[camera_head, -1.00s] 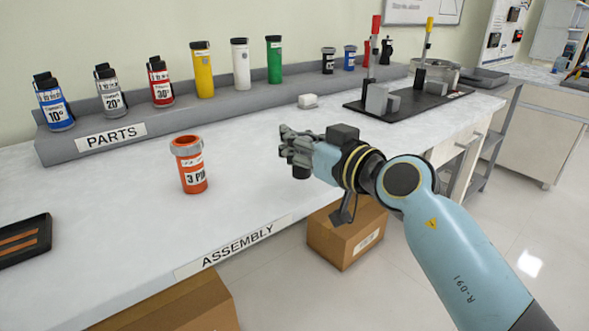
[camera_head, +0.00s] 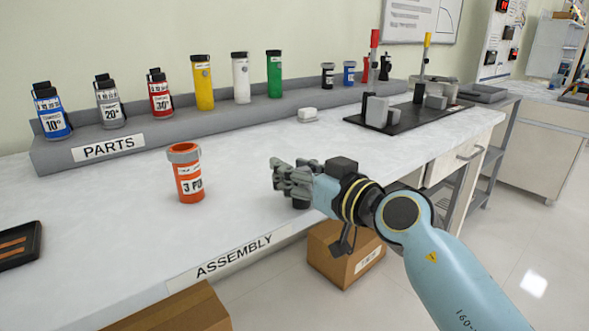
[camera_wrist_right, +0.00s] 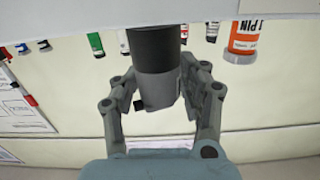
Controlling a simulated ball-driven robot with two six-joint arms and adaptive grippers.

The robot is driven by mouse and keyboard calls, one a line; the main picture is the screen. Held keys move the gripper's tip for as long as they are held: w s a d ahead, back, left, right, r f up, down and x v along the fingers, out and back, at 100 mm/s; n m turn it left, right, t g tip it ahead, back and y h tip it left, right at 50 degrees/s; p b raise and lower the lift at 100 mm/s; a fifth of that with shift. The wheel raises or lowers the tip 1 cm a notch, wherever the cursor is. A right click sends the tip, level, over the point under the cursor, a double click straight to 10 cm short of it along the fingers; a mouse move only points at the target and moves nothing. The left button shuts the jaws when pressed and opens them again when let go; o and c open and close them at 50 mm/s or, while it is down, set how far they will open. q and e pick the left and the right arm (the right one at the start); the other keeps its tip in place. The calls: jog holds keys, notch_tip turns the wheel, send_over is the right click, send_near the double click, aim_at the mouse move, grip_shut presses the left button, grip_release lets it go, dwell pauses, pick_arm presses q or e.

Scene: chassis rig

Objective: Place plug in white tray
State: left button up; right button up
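My right gripper (camera_head: 284,177) is above the bench front, right of the orange can. In the right wrist view its fingers (camera_wrist_right: 165,95) close around a grey cylinder with a black section (camera_wrist_right: 156,80), which may be the plug. In the head view a dark end of it shows under the fingers. An orange can (camera_head: 186,175) labelled "3 PIN" stands upright on the bench, apart from the gripper; it also shows in the right wrist view (camera_wrist_right: 243,40). I cannot make out a white tray. My left gripper is not in view.
Several coloured bottles and cylinders stand on the grey PARTS shelf (camera_head: 240,118). A dark tray (camera_head: 32,240) is at the left edge. A black fixture board (camera_head: 415,117) is at right.

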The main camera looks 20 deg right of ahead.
jog(key=shift+r, duration=0.15)
jog(key=p+v, duration=0.3)
jog(key=v, duration=0.9)
